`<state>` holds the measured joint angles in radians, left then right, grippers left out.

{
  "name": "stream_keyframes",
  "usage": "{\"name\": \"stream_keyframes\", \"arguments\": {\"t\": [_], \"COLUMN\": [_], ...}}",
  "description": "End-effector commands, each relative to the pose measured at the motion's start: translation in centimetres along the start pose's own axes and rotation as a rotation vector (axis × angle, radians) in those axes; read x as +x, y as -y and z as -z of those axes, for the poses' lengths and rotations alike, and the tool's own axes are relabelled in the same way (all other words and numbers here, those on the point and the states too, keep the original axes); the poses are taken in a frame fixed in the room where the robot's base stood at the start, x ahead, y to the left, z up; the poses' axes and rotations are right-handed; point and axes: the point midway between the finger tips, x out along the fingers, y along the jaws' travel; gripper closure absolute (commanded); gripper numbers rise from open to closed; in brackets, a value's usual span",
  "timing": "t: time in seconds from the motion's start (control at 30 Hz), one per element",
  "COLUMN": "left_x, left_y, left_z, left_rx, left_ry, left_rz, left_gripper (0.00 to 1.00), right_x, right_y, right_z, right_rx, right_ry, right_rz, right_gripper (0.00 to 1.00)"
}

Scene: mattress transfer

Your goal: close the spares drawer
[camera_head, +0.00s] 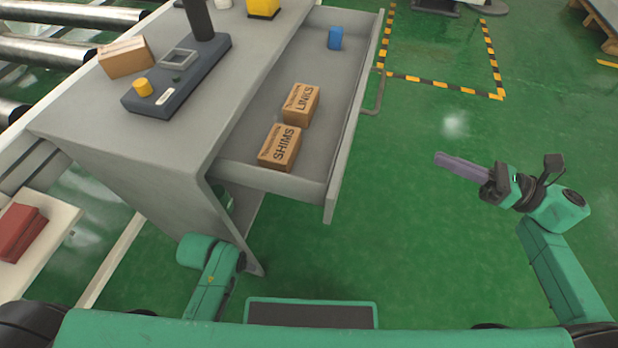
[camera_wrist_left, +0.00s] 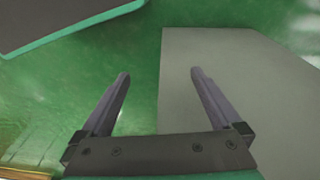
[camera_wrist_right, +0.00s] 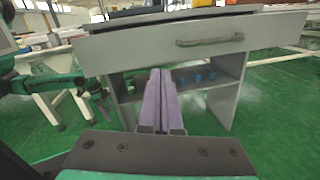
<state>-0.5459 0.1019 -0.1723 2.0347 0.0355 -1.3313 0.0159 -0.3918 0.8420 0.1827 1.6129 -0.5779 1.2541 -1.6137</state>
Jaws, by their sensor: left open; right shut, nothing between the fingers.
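The spares drawer (camera_head: 325,150) is pulled out from the right side of the grey desk (camera_head: 150,130) in the head view. It holds a LINKS box (camera_head: 301,103), a SHIMS box (camera_head: 280,148) and a blue item (camera_head: 335,38). Its front with the bar handle (camera_head: 376,92) faces right; the front also shows in the right wrist view (camera_wrist_right: 130,46). My right gripper (camera_head: 437,158) is shut and empty, to the right of the drawer front and apart from it. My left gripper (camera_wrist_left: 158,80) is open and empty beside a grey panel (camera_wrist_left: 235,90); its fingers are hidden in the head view.
On the desk top are a dark fixture (camera_head: 178,80) and a cardboard box (camera_head: 125,57). Rollers (camera_head: 40,48) run at the left. Red items (camera_head: 20,230) lie on a pale surface. Green floor to the right of the drawer is clear, with striped tape (camera_head: 440,83) farther back.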

Motion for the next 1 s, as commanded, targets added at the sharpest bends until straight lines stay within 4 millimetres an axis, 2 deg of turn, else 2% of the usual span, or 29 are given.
{"name": "stream_keyframes", "arguments": {"t": [0.03, 0.07, 0.17, 0.27, 0.37, 0.8, 1.0], "left_x": [0.3, -0.1, -1.1, -1.3, -1.3, -0.9, -0.7], "left_y": [-0.1, -0.1, -0.1, -0.1, -0.1, -0.1, -0.1], "left_z": [0.1, 0.1, 0.2, 0.3, 0.3, 0.3, 0.2], "left_rx": [0.0, 0.0, 0.0, 0.0, 0.0, -0.001, -0.001], "left_ry": [-0.006, -0.006, -0.004, -0.004, -0.004, -0.006, -0.003], "left_rz": [-0.003, -0.004, -0.005, -0.004, -0.004, -0.002, -0.002], "left_gripper": [0.02, 0.02, 0.02, 0.02, 0.02, 0.02, 0.02], "right_x": [0.5, 0.7, 1.1, 2.1, 3.8, 13.0, 14.6], "right_y": [-1.5, -2.4, -3.7, -3.9, -4.2, -5.6, -5.9], "right_z": [0.9, 0.8, 0.2, 0.0, 0.1, 0.8, 1.0], "right_rx": [-0.102, -0.148, -0.214, -0.213, -0.212, -0.207, -0.206], "right_ry": [-0.035, -0.049, -0.064, -0.062, -0.06, -0.057, -0.059], "right_rz": [-0.085, -0.124, -0.18, -0.18, -0.179, -0.175, -0.173], "right_gripper": [1.0, 1.0, 1.0, 1.0, 1.0, 1.0, 1.0]}}
